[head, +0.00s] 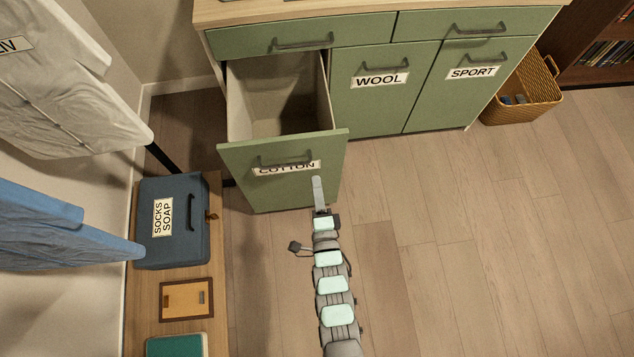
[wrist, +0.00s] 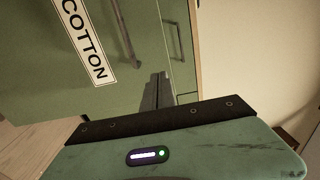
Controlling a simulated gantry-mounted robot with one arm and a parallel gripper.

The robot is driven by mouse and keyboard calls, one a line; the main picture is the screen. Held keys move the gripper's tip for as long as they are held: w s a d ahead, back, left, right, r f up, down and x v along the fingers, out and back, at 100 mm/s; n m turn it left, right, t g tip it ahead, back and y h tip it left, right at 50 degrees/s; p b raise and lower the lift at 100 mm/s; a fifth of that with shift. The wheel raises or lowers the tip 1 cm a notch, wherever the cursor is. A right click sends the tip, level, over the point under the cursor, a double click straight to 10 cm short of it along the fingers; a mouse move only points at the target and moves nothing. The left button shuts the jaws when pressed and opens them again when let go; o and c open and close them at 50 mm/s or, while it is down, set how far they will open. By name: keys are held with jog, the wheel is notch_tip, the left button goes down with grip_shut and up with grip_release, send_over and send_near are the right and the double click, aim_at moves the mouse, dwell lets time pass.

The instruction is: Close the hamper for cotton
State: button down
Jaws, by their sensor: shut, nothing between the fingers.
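The cotton hamper (head: 285,175) is a green tilt-out front under the left end of the cabinet, and it stands open. Its pale inside shows empty above the front. Its COTTON label (head: 300,168) is partly covered by its dark handle (head: 285,160); the label also shows in the wrist view (wrist: 88,38). My gripper (head: 317,181) is shut and empty, at the right part of the hamper front, just below the label. I cannot tell whether it touches the front.
The WOOL (head: 362,110) and SPORT (head: 452,98) fronts beside it are shut, as are the drawers above. A blue socks box (head: 180,245) stands on a low bench at left, near the hamper. A wicker basket (head: 540,108) stands at right. The wooden floor at right is clear.

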aim_at(310, 141)
jog(key=w+b, duration=0.1)
jog(key=w, duration=0.2)
jog(key=w+b, duration=0.1)
jog(key=w, duration=0.5)
jog(key=shift+w+a+f+b, duration=0.15)
jog(key=shift+w+a+b, duration=0.2)
jog(key=shift+w+b, duration=0.05)
jog(key=shift+w, duration=0.55)
